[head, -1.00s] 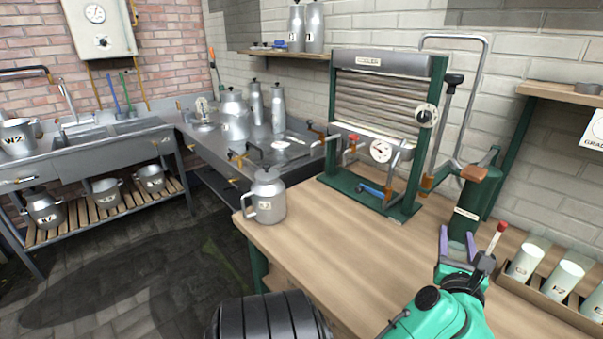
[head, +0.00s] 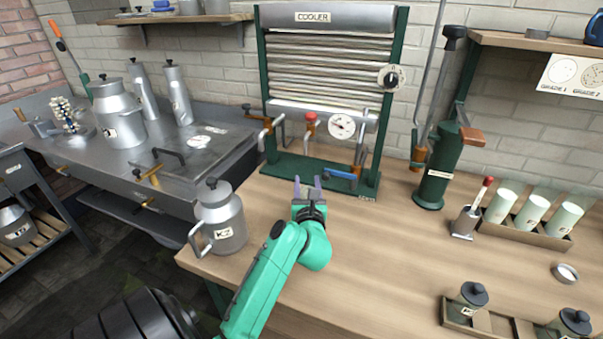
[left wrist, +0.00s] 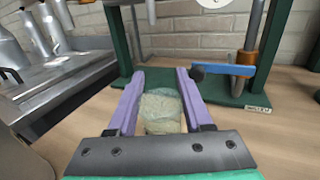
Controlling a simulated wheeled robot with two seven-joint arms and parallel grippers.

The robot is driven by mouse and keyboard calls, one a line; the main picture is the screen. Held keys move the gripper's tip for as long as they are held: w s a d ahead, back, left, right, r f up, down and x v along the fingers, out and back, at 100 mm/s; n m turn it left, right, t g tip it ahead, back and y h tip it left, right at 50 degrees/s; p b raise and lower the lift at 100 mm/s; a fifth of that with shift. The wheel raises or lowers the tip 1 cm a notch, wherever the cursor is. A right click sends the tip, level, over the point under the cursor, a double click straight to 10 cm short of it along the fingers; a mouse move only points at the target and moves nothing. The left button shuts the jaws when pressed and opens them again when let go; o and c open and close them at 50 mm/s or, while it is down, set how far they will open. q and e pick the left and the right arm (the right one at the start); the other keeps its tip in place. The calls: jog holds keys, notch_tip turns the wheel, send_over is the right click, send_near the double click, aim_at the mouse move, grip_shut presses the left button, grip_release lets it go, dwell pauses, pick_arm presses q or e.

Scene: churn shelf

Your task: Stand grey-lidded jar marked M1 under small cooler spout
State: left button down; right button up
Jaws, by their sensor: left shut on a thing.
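My left gripper (head: 308,187) is in front of the cooler (head: 325,70), low over the table. In the left wrist view, its purple fingers (left wrist: 160,100) are shut on a pale greenish, glassy vessel (left wrist: 160,112). No lid or mark shows on it, so I cannot tell whether it is the jar M1. Taps, one with a red knob (head: 311,124), hang at the cooler's front. My right gripper is out of view.
A metal can marked K2 (head: 220,222) stands left of my gripper. A blue-handled lever (head: 340,174) lies over the cooler's green base (head: 290,168). A green cylinder (head: 437,170) and a rack of pale cups (head: 530,238) are to the right.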

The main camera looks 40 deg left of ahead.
pick_arm(q)
jog(key=w+a+f, duration=0.1)
jog(key=w+a, duration=0.1)
jog(key=w+a+f, duration=0.1)
jog(key=w+a, duration=0.1)
jog(key=w+a+f, duration=0.1)
jog(key=w+a, duration=0.1)
jog(key=shift+w+f, duration=0.15)
jog(key=shift+f, duration=0.2)
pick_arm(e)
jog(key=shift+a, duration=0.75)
pick_arm(q)
jog(key=shift+f+b, duration=0.15)
jog(key=shift+b, duration=0.15)
jog(key=shift+c, duration=1.6)
grip_release()
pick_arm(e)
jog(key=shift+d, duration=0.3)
